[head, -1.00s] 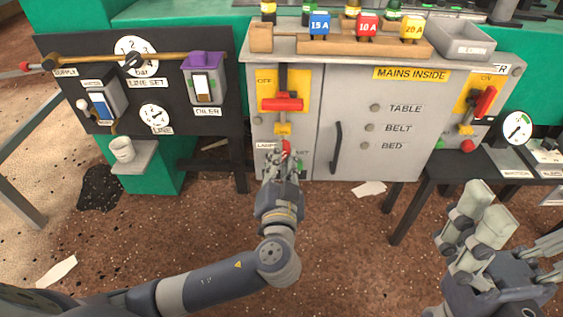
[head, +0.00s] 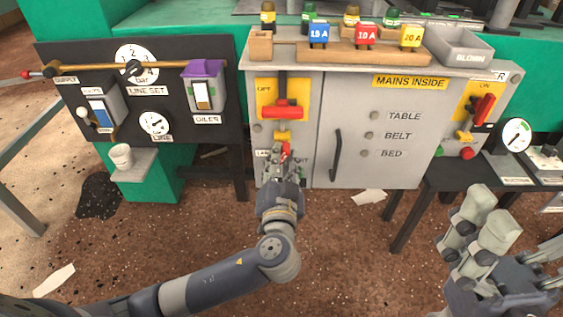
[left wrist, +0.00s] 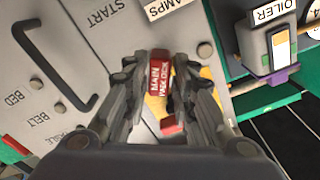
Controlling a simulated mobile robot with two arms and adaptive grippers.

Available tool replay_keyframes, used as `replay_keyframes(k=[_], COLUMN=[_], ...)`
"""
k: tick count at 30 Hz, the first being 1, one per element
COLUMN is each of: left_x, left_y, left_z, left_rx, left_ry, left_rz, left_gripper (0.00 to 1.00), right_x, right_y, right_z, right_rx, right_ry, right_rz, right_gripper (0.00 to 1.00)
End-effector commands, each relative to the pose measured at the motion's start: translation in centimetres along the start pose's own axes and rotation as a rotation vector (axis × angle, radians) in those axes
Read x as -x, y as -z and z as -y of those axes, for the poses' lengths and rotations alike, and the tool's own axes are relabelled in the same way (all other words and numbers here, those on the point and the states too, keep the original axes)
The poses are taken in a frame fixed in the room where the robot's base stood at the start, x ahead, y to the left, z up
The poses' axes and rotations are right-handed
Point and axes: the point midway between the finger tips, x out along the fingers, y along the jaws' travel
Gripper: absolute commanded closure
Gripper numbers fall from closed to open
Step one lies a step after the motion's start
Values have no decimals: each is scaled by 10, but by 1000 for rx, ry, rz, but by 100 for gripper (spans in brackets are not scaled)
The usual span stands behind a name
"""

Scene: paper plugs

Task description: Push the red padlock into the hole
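The red padlock (head: 286,151) is between the fingertips of my left gripper (head: 280,158), in front of the grey cabinet's left door. In the left wrist view, its red body (left wrist: 159,76) bears white lettering and is pinched between both fingers (left wrist: 160,90). A yellow tab (head: 283,136) is just above the padlock, under the red switch handle (head: 283,110). The hole itself and the padlock's shackle are not clear, and I cannot tell whether padlock and tab touch. My right gripper (head: 510,240) shows at lower right, empty, with its fingers apart.
The grey cabinet (head: 350,110) has a dark door handle (head: 336,155) right of my left gripper. Coloured plugs stand in a wooden rack (head: 365,55) on top. A dark panel (head: 175,115) is at left, a black side table (head: 450,175) at right. The floor in front is mostly clear.

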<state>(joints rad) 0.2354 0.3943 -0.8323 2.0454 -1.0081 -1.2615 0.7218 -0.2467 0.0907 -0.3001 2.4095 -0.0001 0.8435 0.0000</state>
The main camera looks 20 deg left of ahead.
Motion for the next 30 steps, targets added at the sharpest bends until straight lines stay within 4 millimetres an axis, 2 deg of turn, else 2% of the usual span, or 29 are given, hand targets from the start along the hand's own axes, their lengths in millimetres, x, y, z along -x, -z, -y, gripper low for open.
replay_keyframes(k=[10,14,17,24,30], left_x=[0,7,20,70,104], left_y=[-1,-1,-1,-2,-1], left_z=[0,-1,-2,-1,-1], left_rx=[0,0,1,2,1], left_ry=[-1,-3,-5,-5,-3], left_rz=[1,2,2,4,3], left_gripper=[59,59,59,59,59], right_x=[1,2,2,2,2], right_y=[0,-1,-1,0,0], right_z=[-1,-1,-1,0,0], right_rx=[1,1,0,0,0], right_ry=[-6,-6,-5,-3,-2], right_rz=[4,7,7,6,5], right_gripper=[0,0,0,0,0])
